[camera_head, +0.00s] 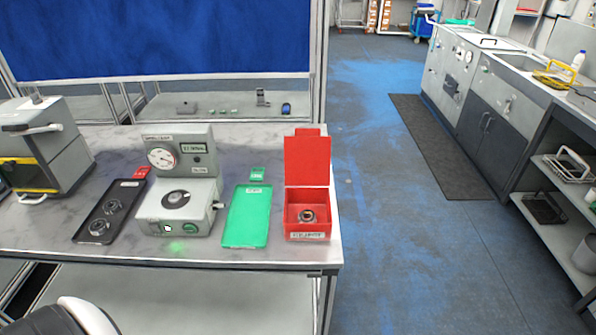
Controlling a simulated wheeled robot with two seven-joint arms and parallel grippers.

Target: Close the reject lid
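The red reject box (308,237) stands near the right end of the table. Its red lid (307,162) is raised upright at the back, so the box is open. A small round metal part (307,215) lies inside the box. Neither of my grippers is in view. A white and dark rounded piece at the bottom left corner is probably part of me.
Left of the box on the table (290,256) lie a green tray (247,216), a grey gauge device (180,205) with a green light, and a black tray (108,212) with round parts. A grey machine (45,150) stands far left.

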